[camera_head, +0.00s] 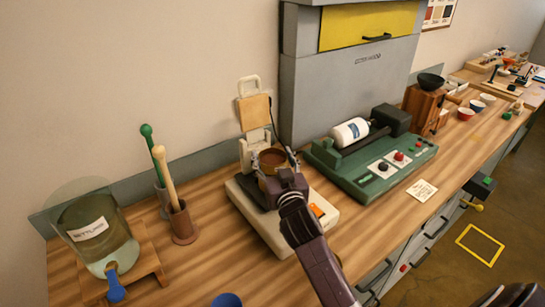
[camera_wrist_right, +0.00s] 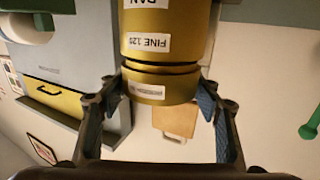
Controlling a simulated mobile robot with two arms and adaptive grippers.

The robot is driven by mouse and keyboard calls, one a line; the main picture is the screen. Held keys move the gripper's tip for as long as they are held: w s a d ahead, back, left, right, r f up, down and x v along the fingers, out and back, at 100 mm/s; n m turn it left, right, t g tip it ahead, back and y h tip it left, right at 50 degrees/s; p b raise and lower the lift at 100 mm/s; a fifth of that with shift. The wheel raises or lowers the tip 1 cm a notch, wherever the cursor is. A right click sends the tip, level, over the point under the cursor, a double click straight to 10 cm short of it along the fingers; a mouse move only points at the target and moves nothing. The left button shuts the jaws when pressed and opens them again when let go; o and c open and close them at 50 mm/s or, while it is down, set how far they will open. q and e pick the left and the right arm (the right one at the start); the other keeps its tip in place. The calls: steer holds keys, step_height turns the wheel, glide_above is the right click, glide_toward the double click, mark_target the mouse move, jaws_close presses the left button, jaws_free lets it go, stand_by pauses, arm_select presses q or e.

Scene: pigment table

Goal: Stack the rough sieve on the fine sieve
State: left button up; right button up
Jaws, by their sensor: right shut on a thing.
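My right gripper (camera_head: 270,165) is over the pale device on the table, shut on a brass sieve (camera_head: 272,157). In the right wrist view, which is upside down, the fingers (camera_wrist_right: 160,95) flank this held sieve (camera_wrist_right: 160,88), whose small label is too blurred to read; I take it as the rough sieve. The fine sieve (camera_wrist_right: 150,55), labelled "FINE 125", is directly under it in line. A dark band runs between the two; I cannot tell if they touch fully. A pan (camera_wrist_right: 145,8) is under the fine sieve. My left gripper is not in view.
The pale device (camera_head: 255,232) has an upright back with a raised clamp (camera_head: 249,87). A green roller machine (camera_head: 370,160) stands to the right. A pestle holder (camera_head: 183,225) and a glass jar (camera_head: 95,235) stand to the left. The grey cabinet (camera_head: 340,80) is behind.

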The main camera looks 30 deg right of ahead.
mark_target(276, 169)
steer(key=shift+f+b, duration=0.4)
steer(key=shift+f, duration=0.2)
steer(key=o, duration=0.9)
steer(key=shift+r, duration=0.1)
steer(key=shift+p+v, duration=0.75)
steer(key=shift+v, duration=2.05)
steer(key=v, duration=0.5)
steer(key=shift+s+a+p, duration=0.1)
steer(key=shift+s+p, duration=0.1)
steer(key=shift+p, duration=0.1)
